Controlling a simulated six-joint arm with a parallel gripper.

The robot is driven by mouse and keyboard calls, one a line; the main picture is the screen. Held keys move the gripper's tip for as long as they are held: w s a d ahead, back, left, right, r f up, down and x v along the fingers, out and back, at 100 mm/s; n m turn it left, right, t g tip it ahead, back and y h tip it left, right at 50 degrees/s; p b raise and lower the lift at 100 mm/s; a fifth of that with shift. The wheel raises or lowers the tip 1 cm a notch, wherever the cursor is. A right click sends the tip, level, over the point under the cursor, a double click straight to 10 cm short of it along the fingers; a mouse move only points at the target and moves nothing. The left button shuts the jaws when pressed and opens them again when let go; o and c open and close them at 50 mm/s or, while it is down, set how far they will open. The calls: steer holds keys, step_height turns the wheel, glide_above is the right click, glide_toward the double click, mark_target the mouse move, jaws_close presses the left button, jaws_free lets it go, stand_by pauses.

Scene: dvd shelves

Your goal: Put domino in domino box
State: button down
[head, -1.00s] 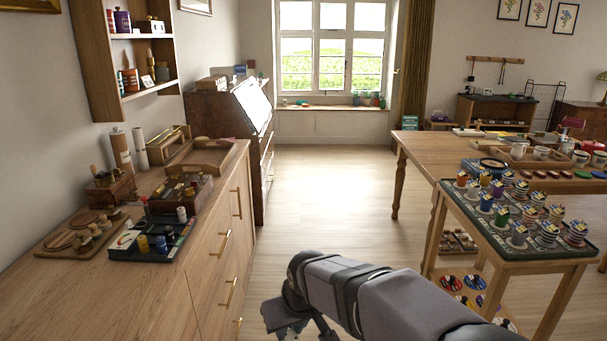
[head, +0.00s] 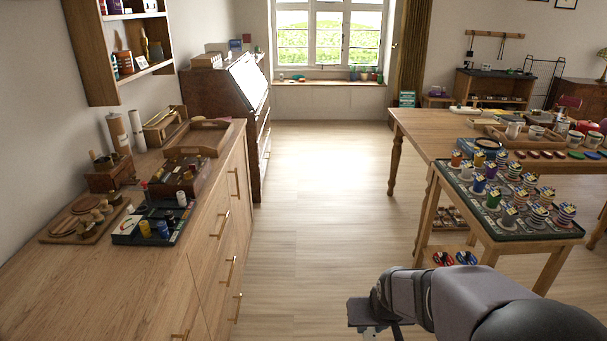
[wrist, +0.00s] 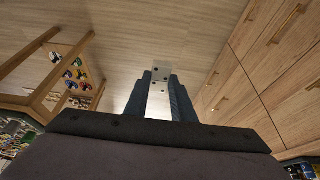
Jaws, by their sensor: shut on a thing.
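In the wrist view a white domino (wrist: 159,97) with a few black dots stands between the two dark fingers of my gripper (wrist: 158,76). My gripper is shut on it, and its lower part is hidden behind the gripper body. In the head view my gripper (head: 376,318) is low at the bottom edge, over the floor between counter and table; the domino cannot be made out there. A dark wooden box (head: 176,188) with small pieces sits on the left counter, far from my gripper. I cannot tell whether it is the domino box.
The wooden counter (head: 125,285) runs along the left, with a black game tray (head: 128,236), round wooden pieces on a board (head: 62,238) and an open wooden tray (head: 200,128). On the right, a small table carries a tray of poker chips (head: 540,233). The floor (head: 310,215) between is clear.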

step_height(320, 180, up, 11)
steer(key=w+p, duration=0.1)
steer(key=p, duration=1.1)
steer(key=shift+w+r+p, duration=0.15)
steer(key=shift+p, duration=0.25)
steer(key=shift+a, duration=0.1)
